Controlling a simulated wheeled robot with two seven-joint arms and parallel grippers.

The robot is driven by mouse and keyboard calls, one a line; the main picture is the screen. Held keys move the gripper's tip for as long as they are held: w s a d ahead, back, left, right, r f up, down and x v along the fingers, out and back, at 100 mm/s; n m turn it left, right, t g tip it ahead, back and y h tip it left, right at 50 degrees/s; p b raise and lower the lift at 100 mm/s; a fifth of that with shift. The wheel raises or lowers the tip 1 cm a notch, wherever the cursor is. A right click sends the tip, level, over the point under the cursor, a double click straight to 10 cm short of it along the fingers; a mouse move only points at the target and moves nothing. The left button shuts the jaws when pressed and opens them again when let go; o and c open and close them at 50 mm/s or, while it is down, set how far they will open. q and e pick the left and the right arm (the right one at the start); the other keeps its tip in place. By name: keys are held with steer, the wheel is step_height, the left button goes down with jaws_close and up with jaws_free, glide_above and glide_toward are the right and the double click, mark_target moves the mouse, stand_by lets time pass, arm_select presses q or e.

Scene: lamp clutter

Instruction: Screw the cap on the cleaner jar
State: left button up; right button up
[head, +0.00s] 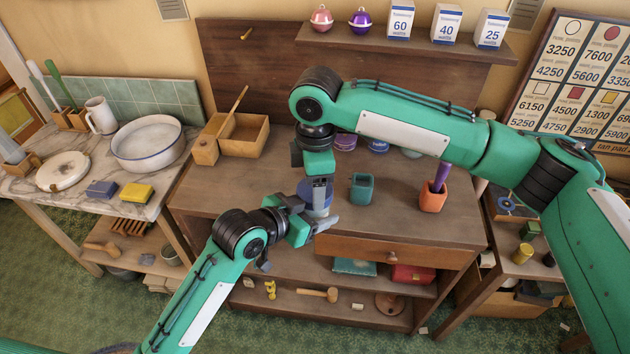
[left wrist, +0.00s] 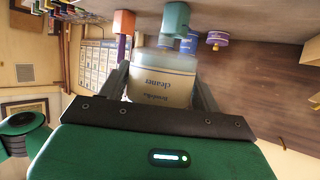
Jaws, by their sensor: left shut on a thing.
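The cleaner jar (left wrist: 160,88), pale with blue lettering, sits between the two fingers of my left gripper (left wrist: 160,72) in the left wrist view. In the head view my left gripper (head: 318,222) reaches in from the lower left at the front of the desk, closed around the jar. Only a blue part of the jar (head: 313,196) shows there between the grippers. My right gripper (head: 320,184) points down right above the jar; its fingertips look close to the jar's top. I cannot tell whether it holds anything. I cannot make out the cap.
A teal holder (head: 362,188) and an orange cup (head: 432,198) with a purple item stand right of the jar. A wooden box (head: 244,140) stands at the left. Tins (head: 346,141) stand behind, partly hidden by my right arm. The desk's front left is clear.

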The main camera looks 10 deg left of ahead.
steer(key=o, duration=1.1)
steer(key=shift+r, duration=0.15)
steer(key=shift+r, duration=2.15)
steer(key=shift+w, duration=0.1)
steer(key=shift+c, duration=0.5)
steer(key=shift+r+n, duration=0.7)
steer(key=shift+n, duration=0.4)
steer(key=shift+r+n, duration=0.5)
steer(key=shift+n, duration=0.35)
steer(key=shift+r+n, duration=0.5)
steer(key=shift+n, duration=0.35)
